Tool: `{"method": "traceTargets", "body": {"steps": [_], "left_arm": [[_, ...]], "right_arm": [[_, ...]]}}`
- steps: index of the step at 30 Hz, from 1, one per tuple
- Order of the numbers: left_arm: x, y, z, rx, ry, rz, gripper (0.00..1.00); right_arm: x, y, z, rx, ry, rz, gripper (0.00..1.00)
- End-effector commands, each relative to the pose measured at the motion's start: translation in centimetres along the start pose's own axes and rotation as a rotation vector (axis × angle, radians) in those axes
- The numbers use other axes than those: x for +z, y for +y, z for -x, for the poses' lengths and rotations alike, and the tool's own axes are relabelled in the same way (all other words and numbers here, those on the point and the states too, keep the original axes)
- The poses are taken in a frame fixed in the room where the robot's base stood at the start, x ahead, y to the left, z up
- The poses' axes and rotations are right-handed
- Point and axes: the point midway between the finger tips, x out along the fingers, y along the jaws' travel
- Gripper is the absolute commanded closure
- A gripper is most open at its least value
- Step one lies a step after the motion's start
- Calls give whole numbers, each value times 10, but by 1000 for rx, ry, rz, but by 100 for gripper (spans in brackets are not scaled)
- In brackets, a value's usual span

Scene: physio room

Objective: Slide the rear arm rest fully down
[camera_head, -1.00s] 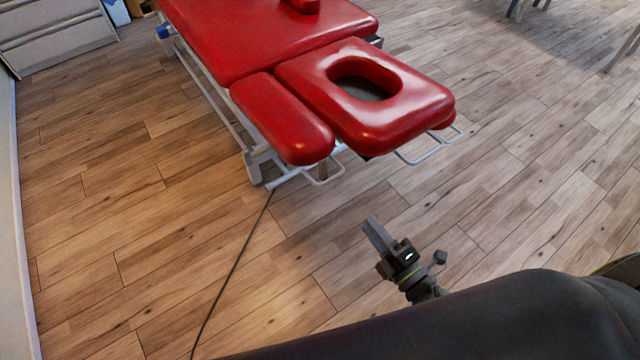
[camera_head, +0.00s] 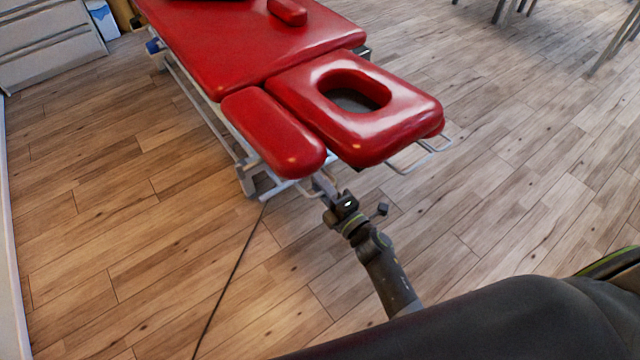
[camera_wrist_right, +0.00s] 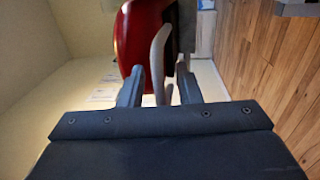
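The red treatment table has a headrest (camera_head: 402,118) with an oval face hole. A long red arm rest pad (camera_head: 272,132) lies along its left side, close to the headrest's height. A bent metal loop (camera_head: 306,188) hangs under this pad's near end. My right gripper (camera_head: 321,183) is at that loop, just below the pad. In the right wrist view, its fingers (camera_wrist_right: 160,72) are open, with the grey bar of the loop (camera_wrist_right: 158,50) between them and gaps visible beside it. The red pad (camera_wrist_right: 137,35) shows beyond the left finger. My left gripper is out of view.
A second red pad (camera_head: 436,131) is mostly hidden at the headrest's right side, with another metal loop (camera_head: 420,158) below. The table's white frame (camera_head: 248,182) stands at left, and a dark cable (camera_head: 238,262) runs along the floor. The wooden floor around is mostly clear.

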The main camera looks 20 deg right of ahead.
Motion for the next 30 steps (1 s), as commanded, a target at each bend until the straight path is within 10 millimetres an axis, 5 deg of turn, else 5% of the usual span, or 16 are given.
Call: {"method": "traceTargets", "body": {"steps": [11, 19, 30], "left_arm": [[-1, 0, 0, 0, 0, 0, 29], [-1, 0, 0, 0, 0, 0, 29], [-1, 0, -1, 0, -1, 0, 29]], "right_arm": [[0, 0, -8, 0, 0, -1, 69], [0, 0, -8, 0, 0, -1, 100], [0, -1, -8, -1, 0, -1, 100]]}}
